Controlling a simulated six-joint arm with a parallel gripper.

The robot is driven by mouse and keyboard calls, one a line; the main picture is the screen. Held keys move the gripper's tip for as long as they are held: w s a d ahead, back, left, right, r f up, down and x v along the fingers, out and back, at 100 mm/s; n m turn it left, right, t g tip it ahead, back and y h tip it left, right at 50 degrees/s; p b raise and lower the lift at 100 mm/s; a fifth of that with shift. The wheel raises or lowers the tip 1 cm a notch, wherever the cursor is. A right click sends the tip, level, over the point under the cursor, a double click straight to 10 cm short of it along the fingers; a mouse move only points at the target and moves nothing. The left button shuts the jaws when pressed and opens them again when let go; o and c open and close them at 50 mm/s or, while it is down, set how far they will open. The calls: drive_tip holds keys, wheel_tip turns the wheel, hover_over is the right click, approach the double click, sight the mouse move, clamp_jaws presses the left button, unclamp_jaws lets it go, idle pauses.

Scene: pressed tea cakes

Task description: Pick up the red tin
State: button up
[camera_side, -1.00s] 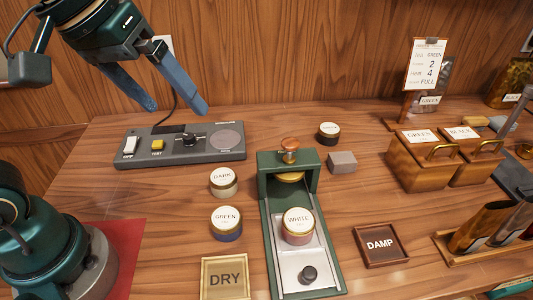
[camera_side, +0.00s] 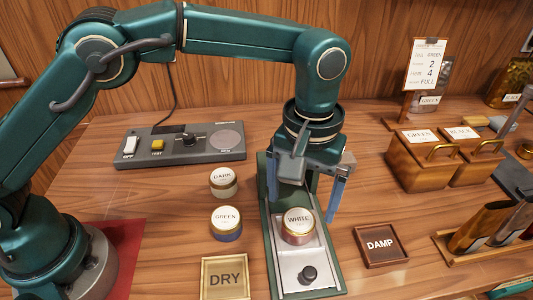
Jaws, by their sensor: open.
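The red tin (camera_side: 298,238) has a dull red side, a gold rim and a lid marked WHITE. It stands upright on the pale metal slide of the green press (camera_side: 265,225). My gripper (camera_side: 303,211) is open, pointing down over the press, with one blue finger on each side of the tin's far edge. I cannot tell how far the fingertips are above the slide.
The tins marked DARK (camera_side: 223,182) and GREEN (camera_side: 226,223) stand left of the press. A DRY tray (camera_side: 225,295) is front left and a DAMP tray (camera_side: 381,264) is right. A grey control box (camera_side: 180,155) lies behind. Wooden caddies (camera_side: 420,165) stand right.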

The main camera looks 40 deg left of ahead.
sight(299, 219)
drive_tip(key=shift+s+f, duration=0.1)
drive_tip(key=shift+f, duration=2.45)
drive_tip(key=shift+c, duration=0.3)
drive_tip(key=c, duration=1.4)
drive_tip(key=shift+o, duration=0.2)
drive_tip(key=shift+r, duration=0.1)
